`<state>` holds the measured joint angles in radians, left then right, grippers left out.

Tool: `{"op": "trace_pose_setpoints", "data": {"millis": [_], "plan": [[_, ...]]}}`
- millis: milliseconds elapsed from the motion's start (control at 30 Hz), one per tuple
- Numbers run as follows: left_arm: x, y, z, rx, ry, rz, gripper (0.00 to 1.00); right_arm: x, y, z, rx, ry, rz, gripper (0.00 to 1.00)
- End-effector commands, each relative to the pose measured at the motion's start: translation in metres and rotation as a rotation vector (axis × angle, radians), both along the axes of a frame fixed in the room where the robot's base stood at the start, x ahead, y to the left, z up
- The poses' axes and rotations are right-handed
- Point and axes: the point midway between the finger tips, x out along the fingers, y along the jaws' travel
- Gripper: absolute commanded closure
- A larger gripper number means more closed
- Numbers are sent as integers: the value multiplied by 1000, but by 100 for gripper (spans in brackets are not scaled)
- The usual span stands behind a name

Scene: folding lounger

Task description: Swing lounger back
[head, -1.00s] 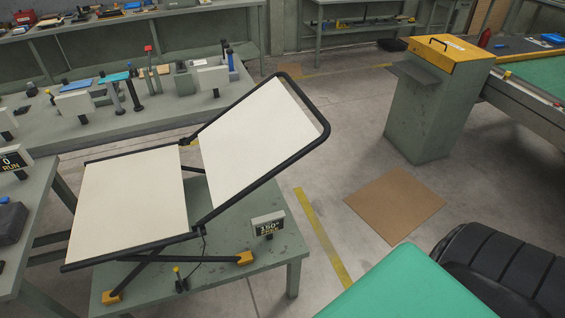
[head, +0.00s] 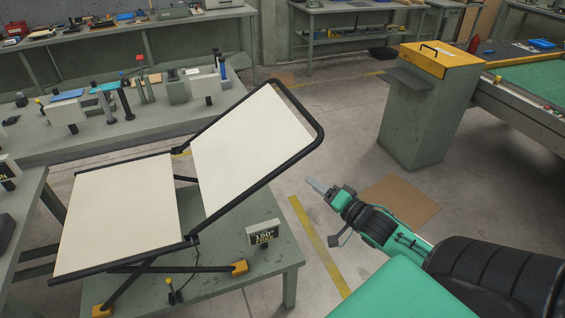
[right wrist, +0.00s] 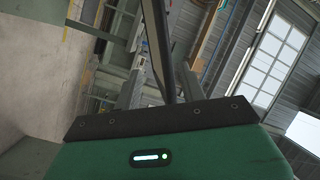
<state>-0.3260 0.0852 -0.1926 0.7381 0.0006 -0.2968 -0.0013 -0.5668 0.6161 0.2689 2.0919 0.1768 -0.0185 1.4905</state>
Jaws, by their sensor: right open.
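The lounger has a flat cream seat panel (head: 120,215) and a cream back panel (head: 245,150) in a black tube frame. The back is tilted up to the right, its rounded end bar (head: 308,112) at the upper right. It stands on a green table (head: 225,275), with a small display (head: 263,233) that appears to read 150° beside it. My right gripper (head: 318,186) is to the right of the back, apart from it. In the right wrist view its two fingers (right wrist: 160,88) stand apart, with a dark bar showing behind or between them. My left gripper is not in view.
A green cabinet with a yellow lid (head: 440,55) stands at the upper right. A brown mat (head: 400,200) lies on the floor behind my right arm. A workbench (head: 130,135) with several tools is at the back left. Open floor lies right of the lounger.

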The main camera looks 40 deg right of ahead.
Motion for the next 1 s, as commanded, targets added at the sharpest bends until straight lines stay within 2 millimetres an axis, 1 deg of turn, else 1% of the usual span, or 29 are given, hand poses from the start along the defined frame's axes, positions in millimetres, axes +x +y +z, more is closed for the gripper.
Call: {"op": "trace_pose_setpoints", "data": {"millis": [33, 100, 267, 733, 1000], "plan": [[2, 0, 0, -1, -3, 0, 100, 0, 2, 5, 6, -8, 7, 59], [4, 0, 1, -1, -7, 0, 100, 2, 3, 8, 11, -13, 10, 59], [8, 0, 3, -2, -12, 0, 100, 16, 4, 9, 10, -13, 8, 59], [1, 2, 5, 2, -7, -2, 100, 78, 10, 9, 9, -12, 7, 59], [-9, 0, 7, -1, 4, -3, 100, 113, 14, 8, 9, -11, 7, 59]]}}
